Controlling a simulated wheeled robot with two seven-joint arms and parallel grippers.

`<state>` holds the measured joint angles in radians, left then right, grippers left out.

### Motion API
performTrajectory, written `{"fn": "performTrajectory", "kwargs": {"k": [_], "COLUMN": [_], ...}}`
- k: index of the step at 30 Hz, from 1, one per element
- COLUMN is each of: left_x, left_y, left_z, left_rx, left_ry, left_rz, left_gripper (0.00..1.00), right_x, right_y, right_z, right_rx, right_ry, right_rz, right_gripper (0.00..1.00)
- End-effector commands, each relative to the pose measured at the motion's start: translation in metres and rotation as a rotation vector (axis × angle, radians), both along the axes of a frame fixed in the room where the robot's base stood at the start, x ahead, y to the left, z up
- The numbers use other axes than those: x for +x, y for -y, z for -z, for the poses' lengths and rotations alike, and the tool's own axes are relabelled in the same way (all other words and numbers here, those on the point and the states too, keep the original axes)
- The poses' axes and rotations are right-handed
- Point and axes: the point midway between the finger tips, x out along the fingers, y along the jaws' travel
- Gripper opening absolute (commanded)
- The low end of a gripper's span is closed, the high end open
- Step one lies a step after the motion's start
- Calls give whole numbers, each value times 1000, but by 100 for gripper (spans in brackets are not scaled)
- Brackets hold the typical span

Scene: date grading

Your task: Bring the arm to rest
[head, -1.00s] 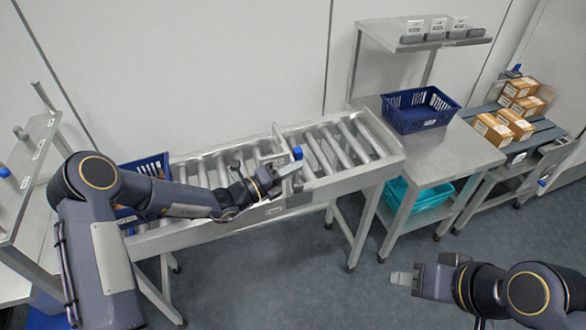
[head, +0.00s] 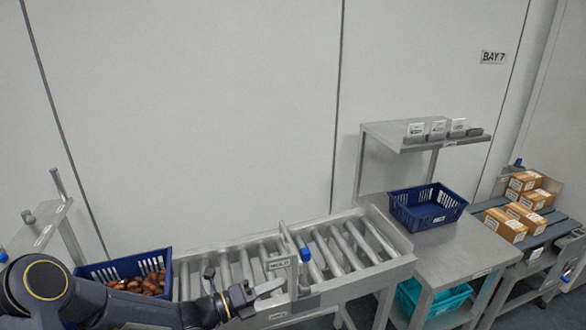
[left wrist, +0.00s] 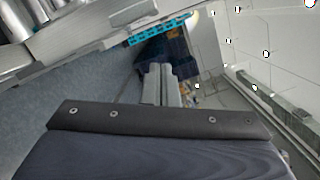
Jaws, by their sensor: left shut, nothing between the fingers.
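My left arm reaches in from the lower left in the head view. Its gripper (head: 268,288) is shut and empty, at the front side of the roller conveyor (head: 345,284), near the upright gate post with a blue knob (head: 305,254). In the left wrist view the closed fingers (left wrist: 158,84) show at the middle, with nothing between them. My right gripper is out of the head view.
A blue crate of brown dates (head: 126,268) sits at the conveyor's left end. An empty blue crate (head: 428,207) stands on the steel table (head: 462,243), with a teal crate (head: 437,302) below. Cardboard boxes (head: 505,224) lie at the right.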

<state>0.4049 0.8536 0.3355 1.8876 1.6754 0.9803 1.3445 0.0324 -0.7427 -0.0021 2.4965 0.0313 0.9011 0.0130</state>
Motion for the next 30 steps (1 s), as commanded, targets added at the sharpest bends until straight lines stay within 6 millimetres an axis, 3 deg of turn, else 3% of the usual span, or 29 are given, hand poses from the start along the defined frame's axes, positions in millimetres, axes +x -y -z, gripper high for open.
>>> {"fn": "performTrajectory", "kwargs": {"k": [6,10,15,21,28,29,30], "left_x": [-77,-132,-197,-257,-291,-292,-294], "left_y": [-3,-17,-50,-100,-142,-145,-149], "left_z": [-59,-76,-83,-79,-70,-69,-68], "left_rx": [444,731,1078,1428,1656,-1639,-1618], "left_ry": [577,971,1459,1954,2265,-2242,-2211], "left_rz": [248,434,695,1053,1403,-1407,-1405], "left_gripper": [0,0,0,0,0,0,0], "right_x": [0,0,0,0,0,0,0], "right_y": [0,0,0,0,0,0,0], "right_z": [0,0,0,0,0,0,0], "right_rx": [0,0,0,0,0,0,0], "right_ry": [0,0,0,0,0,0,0], "right_rz": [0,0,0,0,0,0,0], "right_gripper": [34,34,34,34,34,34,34]}}
